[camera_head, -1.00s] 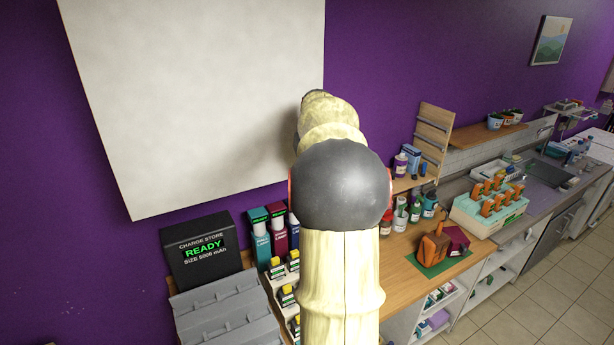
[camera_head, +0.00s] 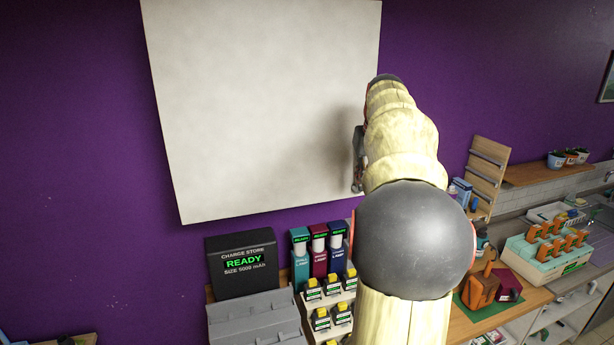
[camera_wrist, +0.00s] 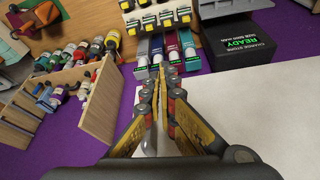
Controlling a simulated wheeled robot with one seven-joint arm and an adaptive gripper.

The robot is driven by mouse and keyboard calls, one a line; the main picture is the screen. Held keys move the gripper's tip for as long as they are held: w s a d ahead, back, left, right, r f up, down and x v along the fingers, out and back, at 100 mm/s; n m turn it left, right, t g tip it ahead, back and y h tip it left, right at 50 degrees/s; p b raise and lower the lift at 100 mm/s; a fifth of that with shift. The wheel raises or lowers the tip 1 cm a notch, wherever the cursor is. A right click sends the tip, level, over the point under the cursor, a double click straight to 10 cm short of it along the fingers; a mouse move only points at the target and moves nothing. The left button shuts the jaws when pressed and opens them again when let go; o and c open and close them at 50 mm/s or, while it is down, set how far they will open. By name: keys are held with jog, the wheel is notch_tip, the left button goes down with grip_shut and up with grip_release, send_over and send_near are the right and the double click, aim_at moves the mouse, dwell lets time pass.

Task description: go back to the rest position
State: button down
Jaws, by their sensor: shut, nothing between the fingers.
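My gripper (camera_head: 357,188) shows in the head view at the left side of my raised arm, in front of the lower right part of a large white board. Most of the gripper is hidden behind the arm. In the wrist view my gripper (camera_wrist: 160,72) has its fingers together with nothing between them. The fingers point toward the lamp boxes and the charge store, which stand some way beyond the tips.
The white board (camera_head: 262,110) hangs on a purple wall. Below are the black charge store (camera_head: 243,262) reading READY, three lamp boxes (camera_head: 319,254) and yellow-topped packs (camera_head: 322,318). A wooden rack (camera_head: 488,172) and an orange-handled tray (camera_head: 553,250) stand at right.

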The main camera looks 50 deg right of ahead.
notch_tip(320, 180, down, 8)
jog(key=s+a+m, duration=0.2)
jog(key=a, duration=0.1)
jog(key=w+a+f+n+y+b, duration=0.1)
jog(key=a+f+n+b, duration=0.1)
jog(key=a+f+b, duration=0.65)
jog(key=w+a+f+n+b, duration=0.15)
jog(key=a+f, duration=0.45)
jog(key=a, duration=0.8)
jog(key=s+a+f+n+t+y+b, duration=0.1)
jog(key=s+a+f+n+b, duration=0.2)
jog(key=a+f+b, duration=0.5)
jog(key=s+a+f+n+t+y+b, duration=0.1)
jog(key=s+a+f+n+b, duration=0.2)
jog(key=a+f+b, duration=0.6)
jog(key=shift+s+a+f+n, duration=0.2)
jog(key=shift+a+f+n, duration=1.05)
jog(key=shift+a, duration=4.45)
jog(key=shift+f+m, duration=0.5)
